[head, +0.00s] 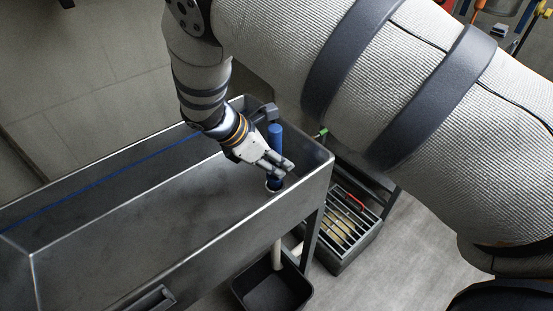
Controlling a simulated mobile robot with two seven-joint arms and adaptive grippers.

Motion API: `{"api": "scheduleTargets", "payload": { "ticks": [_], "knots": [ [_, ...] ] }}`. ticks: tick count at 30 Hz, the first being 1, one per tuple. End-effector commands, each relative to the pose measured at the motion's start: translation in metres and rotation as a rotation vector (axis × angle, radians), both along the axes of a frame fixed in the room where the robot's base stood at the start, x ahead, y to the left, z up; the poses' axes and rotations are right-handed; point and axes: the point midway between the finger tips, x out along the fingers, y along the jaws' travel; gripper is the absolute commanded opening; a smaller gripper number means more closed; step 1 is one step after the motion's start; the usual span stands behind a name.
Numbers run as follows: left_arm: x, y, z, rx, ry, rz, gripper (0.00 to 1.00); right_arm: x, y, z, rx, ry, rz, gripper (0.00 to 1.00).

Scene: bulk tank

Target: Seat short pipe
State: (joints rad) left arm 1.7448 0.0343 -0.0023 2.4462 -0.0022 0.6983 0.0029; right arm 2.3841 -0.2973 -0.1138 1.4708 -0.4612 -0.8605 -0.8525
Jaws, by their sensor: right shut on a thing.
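My right gripper (283,168) is over the right end of the grey metal tank (130,221). It is shut on a short blue pipe (275,138), which stands about upright between its fingers. The pipe's lower end is at a round opening (275,187) in the tank floor, near the right wall. My fingers partly cover the pipe, and I cannot tell how deep its lower end sits in the opening. My left gripper is not in view.
A pale drain pipe (277,254) comes down below the tank towards a black bin (272,290). A slatted crate (345,222) stands on the floor right of the tank. A thin blue line (100,180) runs along the tank. My large arm covers the upper right.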

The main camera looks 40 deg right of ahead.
Motion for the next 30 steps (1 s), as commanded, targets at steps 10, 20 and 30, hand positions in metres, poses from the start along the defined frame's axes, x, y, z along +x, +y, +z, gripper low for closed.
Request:
{"api": "scheduleTargets", "payload": {
  "ticks": [10,20,30],
  "knots": [
    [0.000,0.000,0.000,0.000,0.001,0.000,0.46,0.000,0.000,-0.001,0.000,0.000,0.000,0.00],
    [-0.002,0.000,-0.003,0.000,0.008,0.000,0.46,0.000,0.000,-0.010,-0.001,0.000,0.000,0.00],
    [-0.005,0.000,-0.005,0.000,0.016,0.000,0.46,0.000,0.000,-0.018,0.000,-0.001,0.001,0.00]
  ]
}}
